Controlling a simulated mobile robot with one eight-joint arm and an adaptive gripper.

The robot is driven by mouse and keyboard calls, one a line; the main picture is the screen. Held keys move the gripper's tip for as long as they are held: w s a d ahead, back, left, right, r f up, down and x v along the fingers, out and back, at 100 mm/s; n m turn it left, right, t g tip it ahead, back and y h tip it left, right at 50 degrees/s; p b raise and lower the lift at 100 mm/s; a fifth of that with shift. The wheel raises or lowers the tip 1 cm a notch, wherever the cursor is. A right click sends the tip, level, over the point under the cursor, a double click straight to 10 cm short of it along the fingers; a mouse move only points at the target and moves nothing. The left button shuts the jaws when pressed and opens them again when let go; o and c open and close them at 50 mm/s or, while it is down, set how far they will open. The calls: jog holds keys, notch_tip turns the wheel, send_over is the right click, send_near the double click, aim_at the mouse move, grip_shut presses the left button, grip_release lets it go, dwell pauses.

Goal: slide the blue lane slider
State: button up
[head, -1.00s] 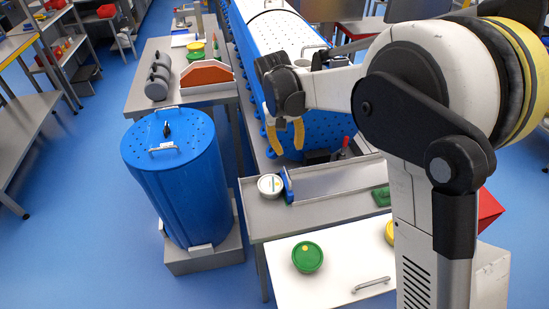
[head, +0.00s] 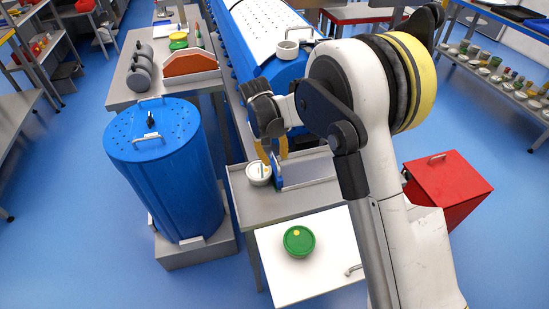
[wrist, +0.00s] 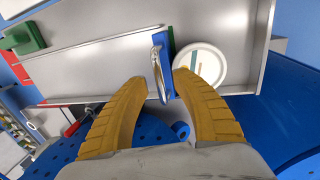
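The blue lane slider (head: 278,177) is a thin upright blue plate with a metal handle, at the left end of the grey lane tray. The wrist view shows the slider (wrist: 169,48) with its handle (wrist: 159,68) towards me. My gripper (head: 274,158) is above the slider in the head view, pointing down. In the wrist view my gripper (wrist: 161,76) is open, its yellow fingers apart on either side of the handle. I cannot tell whether either finger touches it. A round white tub (head: 258,173) stands right beside the slider; the wrist view shows it (wrist: 200,65) too, close to one fingertip.
The grey tray (head: 240,205) has raised rims. A white panel (head: 285,268) in front holds a green-lidded tub (head: 299,241). A blue drum (head: 160,175) stands left, a red bin (head: 450,185) right.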

grip_shut()
jog(key=w+d, duration=0.4)
jog(key=d, duration=0.9)
jog(key=w+d, duration=0.3)
jog(key=d, duration=1.1)
jog(key=w+d, duration=0.4)
jog(key=d, duration=0.9)
jog(key=shift+w+d+p, duration=0.25)
jog(key=shift+w+p, duration=0.05)
jog(key=shift+p, duration=0.05)
grip_release()
jog(key=shift+w+d, duration=0.1)
jog(key=shift+r, duration=0.1)
notch_tip(320, 180, up, 12)
jog(key=a, duration=0.2)
jog(key=shift+s+a, duration=0.15)
jog(key=shift+s, duration=0.2)
